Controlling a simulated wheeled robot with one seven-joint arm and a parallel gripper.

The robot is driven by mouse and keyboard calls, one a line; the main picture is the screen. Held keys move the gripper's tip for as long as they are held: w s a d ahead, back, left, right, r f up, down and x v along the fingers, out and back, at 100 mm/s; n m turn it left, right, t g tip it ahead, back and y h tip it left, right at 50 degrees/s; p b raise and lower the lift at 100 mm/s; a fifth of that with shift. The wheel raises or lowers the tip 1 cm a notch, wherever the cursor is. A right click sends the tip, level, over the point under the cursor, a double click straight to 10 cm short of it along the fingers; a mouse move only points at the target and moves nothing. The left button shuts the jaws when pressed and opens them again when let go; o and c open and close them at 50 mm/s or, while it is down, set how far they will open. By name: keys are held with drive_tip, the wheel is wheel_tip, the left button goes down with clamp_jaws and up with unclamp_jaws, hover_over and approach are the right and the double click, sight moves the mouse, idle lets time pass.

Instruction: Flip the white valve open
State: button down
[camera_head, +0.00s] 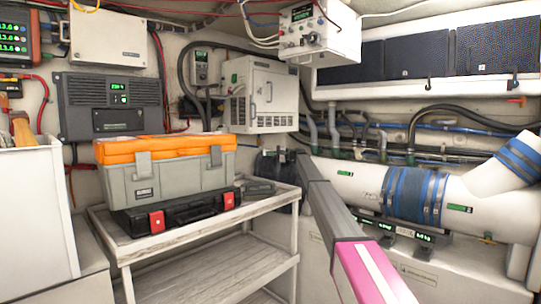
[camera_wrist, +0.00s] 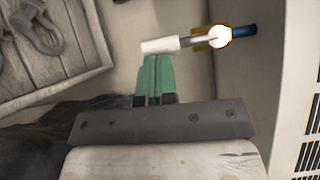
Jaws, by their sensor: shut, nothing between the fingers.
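The white valve shows in the wrist view at the upper middle. Its white lever handle (camera_wrist: 165,45) sticks out to the left from a white round hub (camera_wrist: 220,37) on a brass-coloured body, with a blue pipe end to the right. My gripper (camera_wrist: 156,60) has green fingers that are pressed together and empty. Their tips are right by the left end of the handle; I cannot tell whether they touch it. In the head view my arm reaches away toward the back wall, and the fingers and the valve cannot be made out there.
A wooden bench (camera_head: 190,232) holds a grey and orange toolbox (camera_head: 165,170) and a black case (camera_head: 175,212), left of my arm. A white pipe with blue bands (camera_head: 418,195) lies on the right. A vented white panel (camera_wrist: 300,100) borders the wrist view's right side.

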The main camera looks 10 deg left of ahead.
drive_tip(key=shift+s+a+f+m, duration=0.1)
drive_tip(key=shift+s+m, duration=0.1)
drive_tip(key=shift+m, duration=0.1)
drive_tip(key=s+a+r+m+t+y, duration=0.1)
drive_tip(key=s+a+m+t, duration=0.1)
drive_tip(key=m+t, duration=0.3)
drive_tip(key=s+a+r+m+t+y, duration=0.2)
drive_tip(key=m+t, duration=0.4)
drive_tip(key=m, duration=0.8)
drive_tip(key=shift+s+a+r, duration=0.2)
drive_tip(key=shift+s+a, duration=0.4)
drive_tip(key=shift+s, duration=0.65)
drive_tip(key=shift+r, duration=0.15)
drive_tip(key=shift+s, duration=0.15)
drive_tip(key=v, duration=1)
drive_tip(key=shift+s+a, duration=0.4)
drive_tip(key=shift+d, duration=0.1)
